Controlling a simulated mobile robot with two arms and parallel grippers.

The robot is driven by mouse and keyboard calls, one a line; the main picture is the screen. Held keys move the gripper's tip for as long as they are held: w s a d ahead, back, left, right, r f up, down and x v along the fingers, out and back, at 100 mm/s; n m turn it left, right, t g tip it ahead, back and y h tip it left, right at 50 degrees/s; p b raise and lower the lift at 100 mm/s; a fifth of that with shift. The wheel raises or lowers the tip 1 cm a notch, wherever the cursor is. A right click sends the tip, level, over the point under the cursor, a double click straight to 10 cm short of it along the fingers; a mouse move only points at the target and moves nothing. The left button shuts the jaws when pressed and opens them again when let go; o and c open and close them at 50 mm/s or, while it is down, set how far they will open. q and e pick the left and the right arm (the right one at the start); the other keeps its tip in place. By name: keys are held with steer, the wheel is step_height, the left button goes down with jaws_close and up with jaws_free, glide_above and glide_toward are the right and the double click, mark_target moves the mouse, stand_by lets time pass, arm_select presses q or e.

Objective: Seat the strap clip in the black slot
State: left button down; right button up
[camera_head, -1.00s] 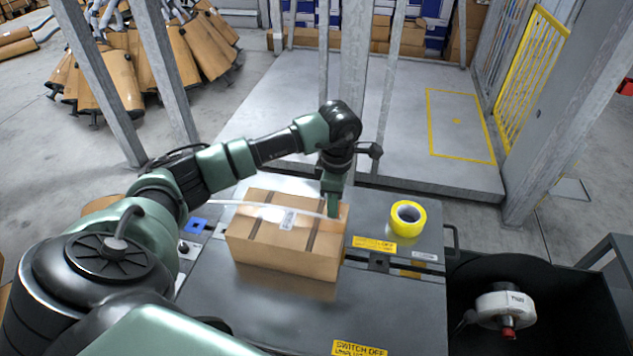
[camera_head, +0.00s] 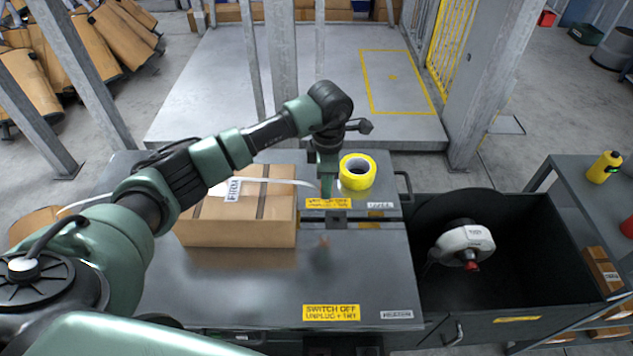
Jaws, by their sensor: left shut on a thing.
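A white strap (camera_head: 279,181) runs across the top of a cardboard box (camera_head: 238,231) and out past its right side to my left gripper (camera_head: 326,190). My left gripper is shut on the strap's end; the clip itself is too small and covered by the fingers to make out. It is right of the box, over the machine's grey top, just behind a yellow label. A black slot (camera_head: 338,216) lies in the seam of the machine's top, a little nearer than the fingertips and slightly right of them. My right gripper is not in view.
A yellow tape roll (camera_head: 357,172) lies close right of my left gripper. The machine's front top (camera_head: 250,285) is bare. A black open bin (camera_head: 510,245) with a white reel (camera_head: 462,244) stands at the right. A side table (camera_head: 590,195) holds a yellow bottle (camera_head: 604,167).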

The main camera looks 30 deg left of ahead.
arm_select(q)
steer(key=d+f+b, duration=0.1)
steer(key=w+f+b, duration=0.1)
steer(key=f, duration=0.1)
steer(key=d+f+b, duration=0.1)
steer(key=shift+w+d+f+b, duration=0.15)
steer(key=shift+d+f+b, duration=0.2)
steer(key=shift+f+b, duration=0.05)
